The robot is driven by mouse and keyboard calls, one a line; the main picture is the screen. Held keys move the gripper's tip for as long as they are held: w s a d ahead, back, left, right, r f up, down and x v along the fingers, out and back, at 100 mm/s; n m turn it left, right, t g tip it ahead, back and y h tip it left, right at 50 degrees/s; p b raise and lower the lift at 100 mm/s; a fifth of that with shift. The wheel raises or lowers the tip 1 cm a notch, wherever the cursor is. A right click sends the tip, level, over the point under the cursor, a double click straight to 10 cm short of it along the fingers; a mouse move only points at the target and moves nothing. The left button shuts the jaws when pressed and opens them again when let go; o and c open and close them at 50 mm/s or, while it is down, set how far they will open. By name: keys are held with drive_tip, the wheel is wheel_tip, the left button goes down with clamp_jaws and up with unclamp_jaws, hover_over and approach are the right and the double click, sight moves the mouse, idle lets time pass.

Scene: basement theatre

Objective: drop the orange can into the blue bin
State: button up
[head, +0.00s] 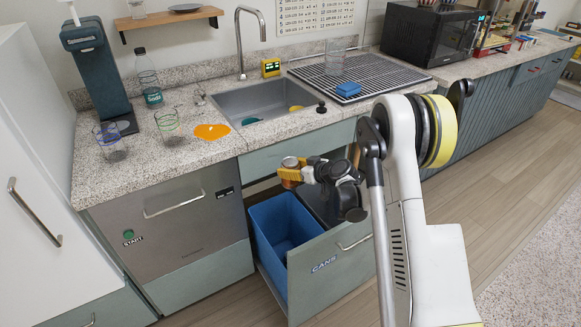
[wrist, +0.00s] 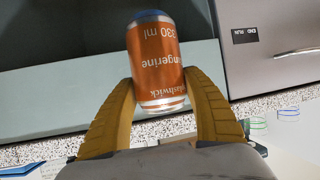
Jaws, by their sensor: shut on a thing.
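The orange can (wrist: 157,62) fills the middle of the wrist view, with its label upside down. My gripper (wrist: 160,95) has a yellow finger on each side of the can and is shut on it. In the head view the can (head: 291,163) shows small at the tip of my gripper (head: 290,174), above the opening of the blue bin (head: 318,262). The blue bin stands in the pulled-out drawer marked CANS (head: 335,270). The can is apart from the bin. Part of the bin's inside is hidden, and I cannot see its bottom.
The counter (head: 190,150) above holds wire-patterned glasses (head: 110,140), a bottle (head: 149,80), an orange spill (head: 212,131) and a sink (head: 262,100). The floor (head: 500,190) at right is clear.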

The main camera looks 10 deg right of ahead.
drive_tip(key=o, duration=0.9)
drive_tip(key=shift+c, duration=0.2)
drive_tip(key=v, duration=1.2)
